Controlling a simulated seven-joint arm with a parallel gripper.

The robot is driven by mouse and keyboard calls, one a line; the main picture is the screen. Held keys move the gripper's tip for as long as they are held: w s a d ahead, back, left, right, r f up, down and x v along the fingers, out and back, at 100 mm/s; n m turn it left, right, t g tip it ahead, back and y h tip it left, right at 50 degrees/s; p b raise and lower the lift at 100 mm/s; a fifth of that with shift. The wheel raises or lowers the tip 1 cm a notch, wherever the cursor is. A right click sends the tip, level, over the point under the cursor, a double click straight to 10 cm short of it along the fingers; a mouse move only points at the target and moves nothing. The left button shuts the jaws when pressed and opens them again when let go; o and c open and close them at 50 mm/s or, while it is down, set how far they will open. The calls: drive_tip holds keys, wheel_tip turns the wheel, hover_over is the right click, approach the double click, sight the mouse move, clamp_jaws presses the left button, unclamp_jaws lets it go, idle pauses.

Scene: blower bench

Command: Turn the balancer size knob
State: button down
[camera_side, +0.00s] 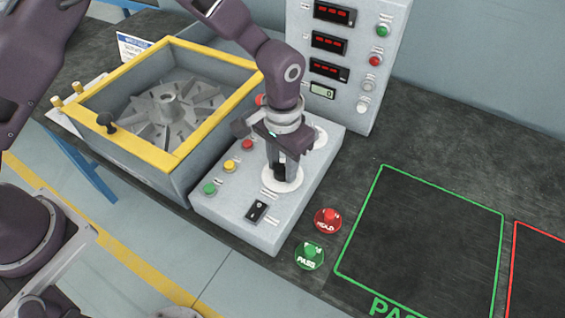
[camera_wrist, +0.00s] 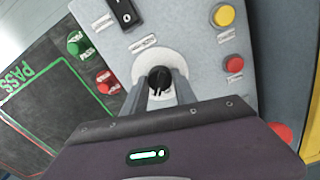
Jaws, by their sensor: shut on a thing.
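The knob (camera_wrist: 159,78) is a small black dial on a round white plate (camera_wrist: 143,64), seen in the wrist view. The plate also shows on the sloped grey control box in the side view (camera_side: 270,186). My gripper (camera_side: 280,176) points down at this plate, with its fingers on both sides of the black knob. The fingers are shut on the knob, and they also show in the wrist view (camera_wrist: 160,91). In the side view the fingers hide most of the knob. The label beside the plate is too small to read.
Green (camera_side: 209,188), yellow (camera_side: 231,166) and red (camera_side: 247,144) buttons and a black rocker switch (camera_side: 257,210) sit close by on the box. A yellow-rimmed bin (camera_side: 166,158) with a fan wheel (camera_side: 172,112) stands left. Red HOLD (camera_side: 328,220) and green PASS (camera_side: 309,256) buttons lie right.

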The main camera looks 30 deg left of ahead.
sight(282, 166)
drive_tip(key=c, duration=1)
unclamp_jaws()
wheel_tip(282, 166, up, 7)
drive_tip(key=shift+r, duration=0.1)
